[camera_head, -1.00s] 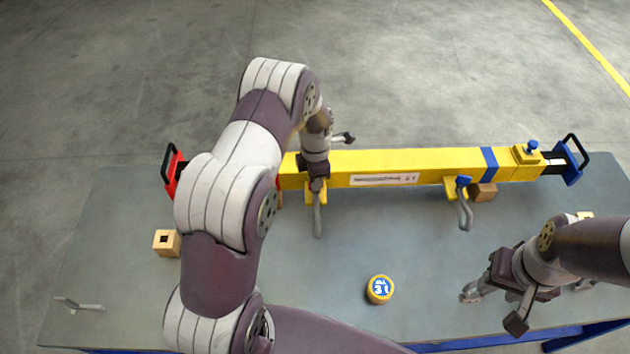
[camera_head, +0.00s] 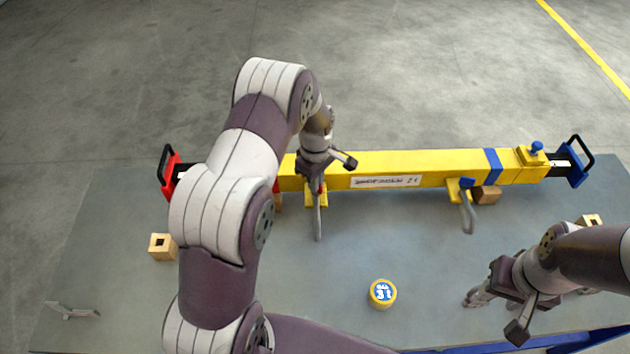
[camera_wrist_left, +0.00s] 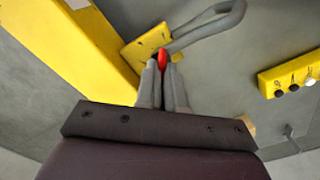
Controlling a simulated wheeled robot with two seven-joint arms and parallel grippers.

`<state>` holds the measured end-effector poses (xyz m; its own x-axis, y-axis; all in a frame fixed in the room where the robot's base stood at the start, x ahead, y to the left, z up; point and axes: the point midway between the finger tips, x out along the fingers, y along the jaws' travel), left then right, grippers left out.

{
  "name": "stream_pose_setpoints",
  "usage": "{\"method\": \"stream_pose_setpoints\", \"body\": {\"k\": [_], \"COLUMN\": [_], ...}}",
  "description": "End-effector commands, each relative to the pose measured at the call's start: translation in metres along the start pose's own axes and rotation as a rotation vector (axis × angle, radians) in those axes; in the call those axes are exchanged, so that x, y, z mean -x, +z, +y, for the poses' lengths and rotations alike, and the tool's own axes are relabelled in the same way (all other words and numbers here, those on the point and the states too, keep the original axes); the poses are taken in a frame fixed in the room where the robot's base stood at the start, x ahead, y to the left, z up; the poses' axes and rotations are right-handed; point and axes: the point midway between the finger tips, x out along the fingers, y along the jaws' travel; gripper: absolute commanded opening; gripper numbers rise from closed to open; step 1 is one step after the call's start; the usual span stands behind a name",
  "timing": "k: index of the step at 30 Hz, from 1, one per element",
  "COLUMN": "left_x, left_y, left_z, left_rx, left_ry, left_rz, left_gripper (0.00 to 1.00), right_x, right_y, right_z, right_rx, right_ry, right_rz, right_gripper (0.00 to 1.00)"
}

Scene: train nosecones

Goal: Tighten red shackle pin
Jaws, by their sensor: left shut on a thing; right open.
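The red shackle pin (camera_wrist_left: 162,58) shows as a small red head between the fingertips of my left gripper (camera_wrist_left: 162,68) in the left wrist view. The left gripper is shut on it. In the head view my left gripper (camera_head: 316,180) is above the front side of the yellow beam (camera_head: 420,165), at the left shackle. That grey shackle (camera_head: 318,218) hangs from a yellow lug and also shows in the left wrist view (camera_wrist_left: 208,25). The blue shackle pin (camera_head: 467,183) sits at the right shackle (camera_head: 468,212). My right gripper (camera_head: 476,298) is open and empty over the table's right side.
A yellow round weight marked 3t (camera_head: 382,293) stands at the front middle of the grey table (camera_head: 340,270). A wooden block (camera_head: 162,247) and a grey metal piece (camera_head: 72,310) lie at left. Red (camera_head: 171,170) and blue (camera_head: 575,165) handles end the beam.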

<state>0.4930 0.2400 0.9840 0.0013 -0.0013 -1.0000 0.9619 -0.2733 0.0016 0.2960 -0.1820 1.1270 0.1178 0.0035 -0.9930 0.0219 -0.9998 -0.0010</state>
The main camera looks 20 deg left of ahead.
Motion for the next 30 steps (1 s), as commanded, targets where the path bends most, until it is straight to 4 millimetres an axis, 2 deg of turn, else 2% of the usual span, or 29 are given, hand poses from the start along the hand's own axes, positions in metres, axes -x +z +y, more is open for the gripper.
{"method": "stream_pose_setpoints", "body": {"k": [30], "left_x": [-0.002], "left_y": [0.002], "left_z": [-0.002], "left_rx": [-0.961], "left_ry": [-0.005], "left_rz": [-0.007], "left_gripper": [0.00], "right_x": [-0.015], "right_y": [0.002], "right_z": [0.000], "right_rx": [0.000], "right_ry": [0.000], "right_rz": [0.000], "right_gripper": [0.43]}}
